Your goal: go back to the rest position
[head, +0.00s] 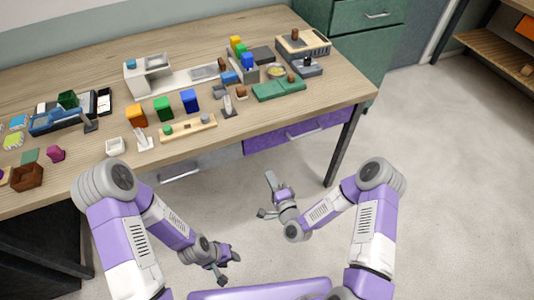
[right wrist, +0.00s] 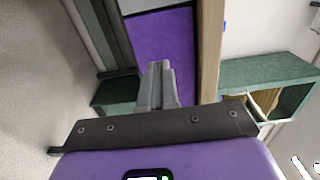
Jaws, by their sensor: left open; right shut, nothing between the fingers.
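My left gripper (head: 230,270) hangs low in front of the table in the head view, over the floor, with its fingers apart and nothing between them. My right gripper (head: 271,180) is further right, in front of the table's front edge and below its top. In the right wrist view its two grey fingers (right wrist: 156,86) lie together with nothing held. Both arms are bent at the elbow, and both grippers are clear of the table and of each other.
The wooden table (head: 220,150) bears coloured blocks, trays and small tools. A purple drawer front (head: 298,133) is under its edge, near my right gripper. A green cabinet (head: 345,38) stands behind. The floor (head: 450,180) at the right is free.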

